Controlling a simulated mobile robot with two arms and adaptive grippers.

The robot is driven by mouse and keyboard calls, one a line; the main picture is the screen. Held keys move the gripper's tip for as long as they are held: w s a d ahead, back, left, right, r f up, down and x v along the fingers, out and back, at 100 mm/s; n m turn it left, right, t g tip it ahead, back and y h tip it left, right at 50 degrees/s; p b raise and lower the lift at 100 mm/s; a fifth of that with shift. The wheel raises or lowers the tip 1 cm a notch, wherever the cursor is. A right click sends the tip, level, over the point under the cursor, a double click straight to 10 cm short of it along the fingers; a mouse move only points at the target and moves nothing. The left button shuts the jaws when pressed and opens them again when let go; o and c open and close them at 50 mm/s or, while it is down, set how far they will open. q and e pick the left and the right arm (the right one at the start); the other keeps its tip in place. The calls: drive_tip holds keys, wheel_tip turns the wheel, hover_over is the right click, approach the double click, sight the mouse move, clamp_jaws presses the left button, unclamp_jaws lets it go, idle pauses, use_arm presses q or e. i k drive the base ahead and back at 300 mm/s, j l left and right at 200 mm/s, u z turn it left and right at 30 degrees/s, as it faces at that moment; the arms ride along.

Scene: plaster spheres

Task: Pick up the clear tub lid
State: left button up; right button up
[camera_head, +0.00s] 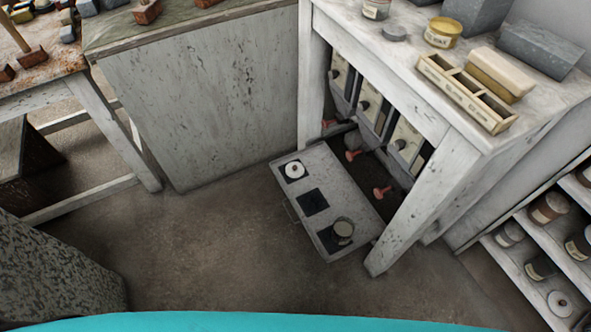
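I cannot single out a clear tub lid with certainty. A small round tub or lid with a pale, greyish top (343,229) sits on the near dark square of a low pulled-out grey board (326,203). A white disc with a dark centre (294,170) lies on the far dark square. The middle dark square (313,202) is bare. A flat grey disc (394,33) lies on the bench top beside a yellow tub (441,33). Neither of my grippers shows in this view.
The white bench (405,72) stands over the board, its front leg (415,205) close to the board's right side. A divided wooden box (466,92) and grey blocks lie on top. Shelves with jars (548,207) stand at right. The floor (215,245) left of the board is clear.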

sight(294, 170)
drive_tip(key=z, duration=0.3)
drive_tip(key=i+j+z, duration=0.2)
drive_tip(key=z, duration=0.2)
drive_tip(key=i+j+z, duration=0.1)
drive_tip(key=j+z, duration=0.35)
